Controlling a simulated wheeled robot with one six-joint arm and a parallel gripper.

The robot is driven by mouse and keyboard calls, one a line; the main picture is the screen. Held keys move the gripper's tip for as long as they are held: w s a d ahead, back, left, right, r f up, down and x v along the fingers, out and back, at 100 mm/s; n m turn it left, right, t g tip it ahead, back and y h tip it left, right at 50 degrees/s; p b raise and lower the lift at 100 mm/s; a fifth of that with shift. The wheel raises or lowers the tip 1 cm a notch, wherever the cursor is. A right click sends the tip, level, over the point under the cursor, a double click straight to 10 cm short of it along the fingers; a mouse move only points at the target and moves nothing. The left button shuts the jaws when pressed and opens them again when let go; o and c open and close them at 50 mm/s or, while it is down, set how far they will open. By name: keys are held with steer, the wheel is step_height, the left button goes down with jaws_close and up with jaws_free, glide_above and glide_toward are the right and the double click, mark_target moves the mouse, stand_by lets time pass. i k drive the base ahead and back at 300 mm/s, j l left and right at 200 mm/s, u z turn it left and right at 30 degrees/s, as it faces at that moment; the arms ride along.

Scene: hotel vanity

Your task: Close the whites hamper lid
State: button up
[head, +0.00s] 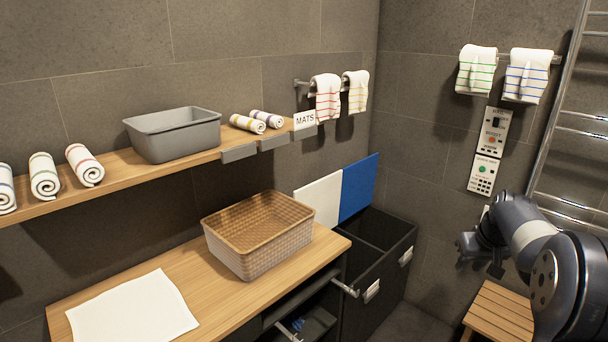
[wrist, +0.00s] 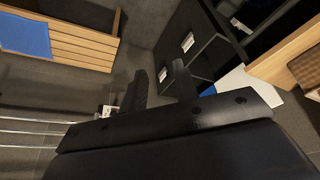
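The black double hamper (head: 385,270) stands at the right end of the wooden counter. Its white lid (head: 320,200) and blue lid (head: 358,188) are both raised, standing up near the wall. The compartment by the blue lid shows open from above; the one by the white lid is partly hidden by the counter. My gripper (head: 478,250) is right of the hamper, apart from it. In the wrist view, its two dark fingers (wrist: 162,80) are spread with nothing between them. The hamper front (wrist: 190,55) with two pale label plates and part of the white lid (wrist: 240,92) show beyond the fingers.
A wicker basket (head: 258,235) and a white mat (head: 130,310) lie on the counter (head: 200,275). Metal bars (head: 345,288) stick out below its front edge. A slatted wooden stool (head: 500,318) stands below my arm. A towel ladder (head: 560,110) is at right.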

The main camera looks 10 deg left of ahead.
mark_target(323, 195)
steer(key=i+l+u, duration=0.1)
steer(key=i+u, duration=0.3)
steer(key=i+l+u, duration=0.4)
steer(key=i, duration=0.2)
steer(key=i+l+u, duration=0.35)
steer(key=i, duration=0.15)
steer(key=i+l+u, duration=0.4)
steer(key=k+l, duration=0.05)
steer(key=l, duration=0.05)
